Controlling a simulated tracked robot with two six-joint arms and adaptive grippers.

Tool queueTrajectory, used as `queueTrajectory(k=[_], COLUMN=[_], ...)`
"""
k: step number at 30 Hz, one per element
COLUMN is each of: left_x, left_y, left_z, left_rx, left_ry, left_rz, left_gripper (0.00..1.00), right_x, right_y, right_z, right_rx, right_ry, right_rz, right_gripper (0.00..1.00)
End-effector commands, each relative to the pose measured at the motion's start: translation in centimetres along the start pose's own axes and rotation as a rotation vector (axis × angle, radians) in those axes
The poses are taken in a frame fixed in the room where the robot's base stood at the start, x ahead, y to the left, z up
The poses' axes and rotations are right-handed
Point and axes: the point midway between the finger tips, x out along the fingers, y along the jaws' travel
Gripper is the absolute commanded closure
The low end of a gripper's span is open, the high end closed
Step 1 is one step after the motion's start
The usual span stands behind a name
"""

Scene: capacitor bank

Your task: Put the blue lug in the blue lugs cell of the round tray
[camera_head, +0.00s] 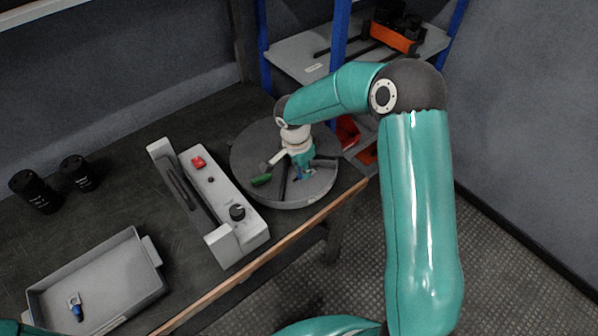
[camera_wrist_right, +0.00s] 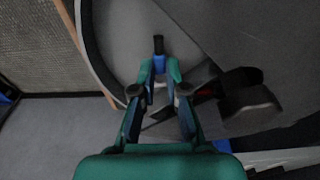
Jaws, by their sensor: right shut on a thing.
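The round tray (camera_head: 308,197) is grey, with dividers, and stands at the right end of the bench. My right gripper (camera_head: 299,174) reaches down over its front part. In the right wrist view the right gripper (camera_wrist_right: 160,75) is shut on a blue lug (camera_wrist_right: 159,64), which points away from the fingertips over the grey tray floor. I cannot tell whether the lug touches the floor, or which cell it is over. Another lug with a blue sleeve (camera_head: 77,311) lies in the grey rectangular bin (camera_head: 140,290). My left gripper is not in view.
A green piece (camera_head: 261,180) is on the round tray, left of my gripper. A grey device with a red button (camera_head: 198,162) and black knob (camera_head: 238,212) stands left of the tray. Two black canisters (camera_head: 36,190) stand far left. A blue-posted shelf (camera_head: 298,55) is behind.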

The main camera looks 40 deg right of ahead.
Motion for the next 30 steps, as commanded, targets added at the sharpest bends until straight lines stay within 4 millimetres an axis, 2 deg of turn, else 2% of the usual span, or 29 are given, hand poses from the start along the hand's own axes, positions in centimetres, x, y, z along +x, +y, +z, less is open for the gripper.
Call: queueTrajectory(k=[10, 11, 15, 25, 30], left_x=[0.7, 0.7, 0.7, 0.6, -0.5], left_y=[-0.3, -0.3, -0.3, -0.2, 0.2], left_z=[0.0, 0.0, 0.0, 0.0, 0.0], left_rx=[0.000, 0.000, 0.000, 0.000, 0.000], left_ry=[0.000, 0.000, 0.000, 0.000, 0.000], left_rz=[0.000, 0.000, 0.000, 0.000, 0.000], left_gripper=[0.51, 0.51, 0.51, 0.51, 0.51], right_x=[0.4, 0.4, 0.4, 0.3, -0.5], right_y=[-0.1, 0.0, -0.1, -0.1, 0.0], right_z=[0.1, 0.1, 0.1, 0.1, 0.0], right_rx=[0.000, 0.000, 0.000, -0.001, -0.001], right_ry=[0.000, 0.000, 0.000, 0.000, 0.000], right_rz=[-0.001, -0.001, -0.001, -0.001, 0.000], right_gripper=[1.00, 0.86, 0.62, 0.62, 0.62])
